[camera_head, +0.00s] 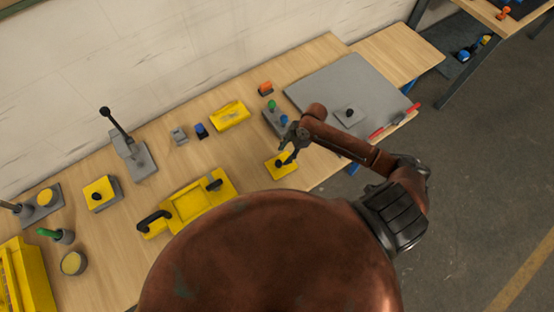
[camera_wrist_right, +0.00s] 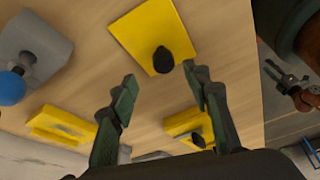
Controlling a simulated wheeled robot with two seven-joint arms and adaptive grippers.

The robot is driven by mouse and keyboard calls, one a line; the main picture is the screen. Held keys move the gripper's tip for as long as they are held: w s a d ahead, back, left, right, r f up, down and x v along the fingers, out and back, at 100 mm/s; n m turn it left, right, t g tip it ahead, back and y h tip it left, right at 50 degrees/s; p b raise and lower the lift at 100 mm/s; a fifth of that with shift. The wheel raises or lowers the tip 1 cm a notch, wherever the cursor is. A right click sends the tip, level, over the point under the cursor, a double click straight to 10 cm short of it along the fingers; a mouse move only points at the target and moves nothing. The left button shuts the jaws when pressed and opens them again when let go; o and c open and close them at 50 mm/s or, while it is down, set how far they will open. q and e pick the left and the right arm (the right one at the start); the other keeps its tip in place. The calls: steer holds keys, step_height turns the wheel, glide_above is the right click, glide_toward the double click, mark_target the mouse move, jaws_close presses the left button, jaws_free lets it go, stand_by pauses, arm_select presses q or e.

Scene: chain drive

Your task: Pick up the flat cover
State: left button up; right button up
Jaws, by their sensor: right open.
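The flat cover (camera_head: 275,168) is a thin yellow plate with a black knob. It lies on the table near its front edge, and it also shows in the right wrist view (camera_wrist_right: 145,32) at the top. My right gripper (camera_head: 289,151) is open and empty, over the cover and partly hiding it in the head view. In the wrist view its two fingers (camera_wrist_right: 160,78) stand apart just below the black knob (camera_wrist_right: 163,59), with no contact visible. A small dark gripper, likely my left (camera_wrist_right: 283,80), shows at the right edge of the wrist view; its jaws are unclear.
A yellow tray with black handles (camera_head: 188,205) lies left of the cover. Bare wood surrounds the cover.

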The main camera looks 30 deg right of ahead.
mark_target(279, 162)
steer(key=shift+a+f, duration=0.2)
steer(key=shift+f, duration=0.25)
steer(key=shift+s+a+f, duration=0.15)
steer(key=shift+f, duration=0.15)
steer(key=shift+p+x, duration=0.35)
steer(key=shift+x, duration=0.5)
steer(key=x, duration=0.2)
steer(key=shift+a+f, duration=0.25)
steer(key=shift+f, duration=0.05)
steer(key=shift+a+f, duration=0.2)
steer(key=shift+f, duration=0.3)
steer(key=shift+c, duration=1.3)
steer(key=c, duration=0.6)
arm_select(q)
steer(key=shift+s+a+r, duration=0.15)
steer(key=shift+s+r, duration=0.45)
arm_select(e)
jaws_close()
